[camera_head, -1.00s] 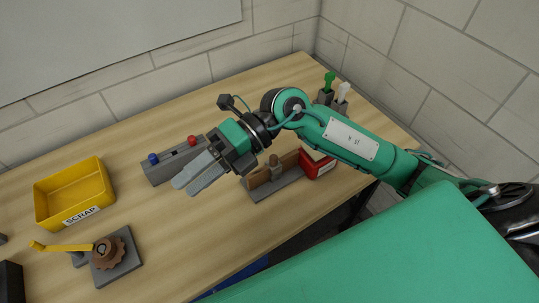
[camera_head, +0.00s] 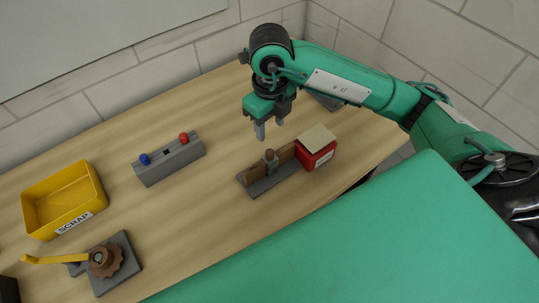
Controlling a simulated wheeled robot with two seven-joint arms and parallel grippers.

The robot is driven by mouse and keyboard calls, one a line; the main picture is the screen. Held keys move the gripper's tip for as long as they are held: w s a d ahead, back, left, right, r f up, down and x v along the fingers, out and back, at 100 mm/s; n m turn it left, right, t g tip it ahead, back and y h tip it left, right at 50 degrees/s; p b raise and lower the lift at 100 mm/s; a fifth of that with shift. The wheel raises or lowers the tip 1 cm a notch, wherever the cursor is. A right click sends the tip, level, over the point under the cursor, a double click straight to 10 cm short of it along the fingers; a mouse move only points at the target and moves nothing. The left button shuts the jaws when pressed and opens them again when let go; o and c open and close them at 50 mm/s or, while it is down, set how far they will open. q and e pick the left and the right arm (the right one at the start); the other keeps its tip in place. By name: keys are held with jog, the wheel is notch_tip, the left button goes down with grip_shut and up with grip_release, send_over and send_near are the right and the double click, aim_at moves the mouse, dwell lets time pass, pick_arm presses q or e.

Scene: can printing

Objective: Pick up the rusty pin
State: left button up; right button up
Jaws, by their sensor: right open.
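A small brown round-topped piece (camera_head: 269,155), which looks like the rusty pin, stands upright at the grey fixture (camera_head: 262,187) in the middle of the table. I cannot tell how its lower part is seated. My right gripper (camera_head: 270,129) points down with its two fingers apart and nothing between them. It is above and behind the fixture in the picture, clear of the brown piece. My left gripper is not in view.
A red box (camera_head: 318,155) with a tan top adjoins the fixture's right end. A grey block (camera_head: 170,162) with blue and red knobs is to the left. Further left are a yellow SCRAP bin (camera_head: 88,211) and a brown cogged wheel (camera_head: 105,262) with a yellow crank.

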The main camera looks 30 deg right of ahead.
send_over(270, 152)
notch_tip(270, 152, down, 5)
jog(key=shift+f+p, duration=0.15)
jog(key=shift+p, duration=0.3)
jog(key=shift+f+p, duration=0.45)
notch_tip(270, 152, down, 3)
jog(key=shift+f+p, duration=0.2)
jog(key=shift+p, duration=0.7)
jog(key=shift+f, duration=0.55)
grip_shut()
